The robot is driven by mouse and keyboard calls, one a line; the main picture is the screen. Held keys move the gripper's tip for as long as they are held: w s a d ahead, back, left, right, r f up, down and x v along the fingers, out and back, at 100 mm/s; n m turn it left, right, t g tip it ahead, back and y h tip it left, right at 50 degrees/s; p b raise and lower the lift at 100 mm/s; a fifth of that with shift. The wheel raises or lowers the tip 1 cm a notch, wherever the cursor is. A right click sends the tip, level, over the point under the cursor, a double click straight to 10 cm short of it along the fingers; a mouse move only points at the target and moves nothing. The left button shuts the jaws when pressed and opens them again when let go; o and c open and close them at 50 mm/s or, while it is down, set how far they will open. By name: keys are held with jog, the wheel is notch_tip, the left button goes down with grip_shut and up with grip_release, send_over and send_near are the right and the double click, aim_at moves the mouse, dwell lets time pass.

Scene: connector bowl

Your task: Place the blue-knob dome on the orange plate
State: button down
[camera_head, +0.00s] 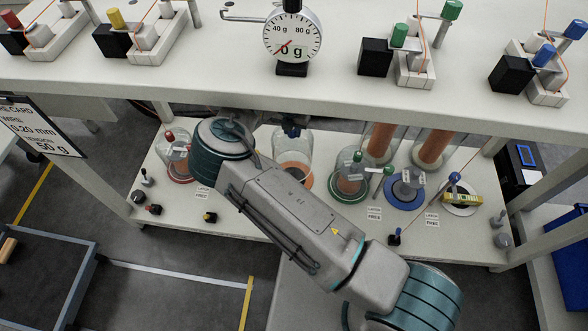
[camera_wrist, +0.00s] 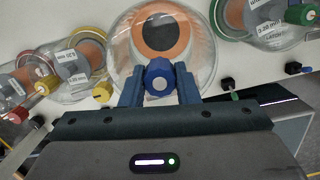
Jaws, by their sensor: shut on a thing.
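The clear dome (camera_head: 306,143) with a blue knob (camera_wrist: 160,76) stands out behind my arm in the head view, over an orange disc (camera_head: 307,181). In the wrist view my gripper (camera_wrist: 159,84) is shut on the blue knob, one finger on each side. The dome (camera_wrist: 204,62) spreads beyond the fingers. An orange ring (camera_wrist: 135,38) with a dark middle shows through it, seemingly the orange plate. I cannot tell whether the dome's rim touches the plate. My arm hides part of the dome and plate in the head view.
On the lower shelf, a red-knob dome (camera_head: 174,152) stands left and a green-knob dome (camera_head: 350,176) right, close by. A blue plate (camera_head: 402,203) and copper spools (camera_head: 381,142) are farther right. The upper shelf (camera_head: 215,80) overhangs with a dial gauge (camera_head: 292,37).

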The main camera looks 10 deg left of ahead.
notch_tip(320, 180, down, 10)
jog(key=b, duration=0.2)
jog(key=shift+b, duration=0.35)
jog(key=shift+f, duration=0.1)
jog(key=c, duration=1.1)
grip_release()
jog(key=r, duration=0.2)
jog(key=r+p, duration=0.1)
jog(key=r, duration=0.2)
jog(key=s+r+p, duration=0.1)
jog(key=r, duration=0.1)
jog(key=shift+a+r, duration=0.1)
jog(key=shift+r, duration=0.3)
